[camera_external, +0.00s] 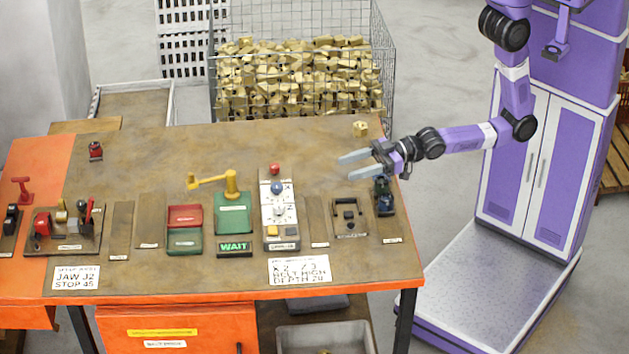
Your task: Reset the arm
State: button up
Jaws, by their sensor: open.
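My gripper (354,164) is at the right end of the workbench (130,170), above its surface. Its two grey fingers point left and are apart, with nothing between them. My purple and black arm (462,139) reaches in from the right, bent at the elbow. A small brass block (360,129) sits on the bench's back right edge, just behind the gripper. A dark blue device (383,197) stands close below and right of the gripper.
A control panel (268,215) with red and blue knobs stands mid-bench. A yellow lever (208,181) rises above a green box (233,220). Red and green trays (185,215) lie left. A wire cage of brass parts (295,85) stands behind. The bench's back middle is mostly clear.

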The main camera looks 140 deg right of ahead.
jog(key=s+a+f+n+y+b, duration=0.1)
jog(key=s+a+n+y+b, duration=0.2)
jog(key=s+a, duration=1.9)
jog(key=s+n+y, duration=0.1)
jog(key=s+y, duration=0.2)
jog(key=y, duration=0.2)
jog(key=shift+f+n+g, duration=0.25)
jog(key=shift+n+g, duration=0.05)
jog(key=shift+n, duration=0.1)
jog(key=shift+s, duration=0.1)
